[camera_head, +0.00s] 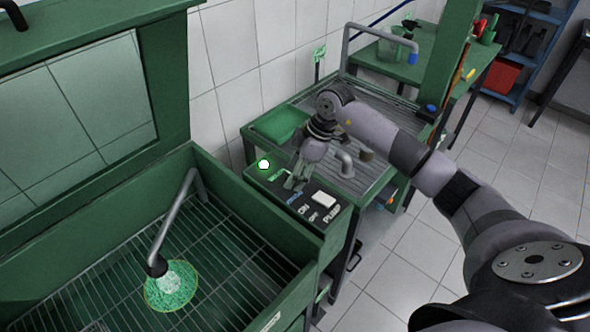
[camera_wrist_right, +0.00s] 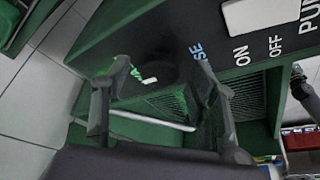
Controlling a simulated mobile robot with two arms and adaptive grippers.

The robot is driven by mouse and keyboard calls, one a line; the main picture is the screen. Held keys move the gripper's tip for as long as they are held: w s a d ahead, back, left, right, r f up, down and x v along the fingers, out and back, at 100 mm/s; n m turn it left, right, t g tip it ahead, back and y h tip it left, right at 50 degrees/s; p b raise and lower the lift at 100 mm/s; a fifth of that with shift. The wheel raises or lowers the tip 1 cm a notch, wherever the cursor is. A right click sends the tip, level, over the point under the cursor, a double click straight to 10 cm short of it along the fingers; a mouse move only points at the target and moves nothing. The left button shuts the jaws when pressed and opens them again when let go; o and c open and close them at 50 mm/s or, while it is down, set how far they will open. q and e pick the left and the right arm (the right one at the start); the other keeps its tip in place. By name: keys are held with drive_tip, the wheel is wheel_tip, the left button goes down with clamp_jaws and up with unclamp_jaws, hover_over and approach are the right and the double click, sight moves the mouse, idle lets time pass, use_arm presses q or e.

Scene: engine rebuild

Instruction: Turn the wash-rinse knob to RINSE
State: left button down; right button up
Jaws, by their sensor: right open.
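The wash-rinse knob (camera_wrist_right: 157,69) is a dark round knob on the green control panel (camera_head: 334,224). A short white mark shows on its side nearer the green lettering (camera_wrist_right: 122,68); blue lettering ending in "SE" (camera_wrist_right: 199,58) is on its other side. My right gripper (camera_head: 294,184) is over the panel at the knob and hides it in the head view. In the right wrist view its open fingers (camera_wrist_right: 163,80) stand on either side of the knob; I cannot tell whether they touch it. My left gripper is out of view.
A white pump switch (camera_head: 324,199) with ON and OFF lettering sits beside the knob.

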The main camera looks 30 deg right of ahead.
drive_tip(key=c, duration=1.2)
drive_tip(key=shift+o, duration=0.2)
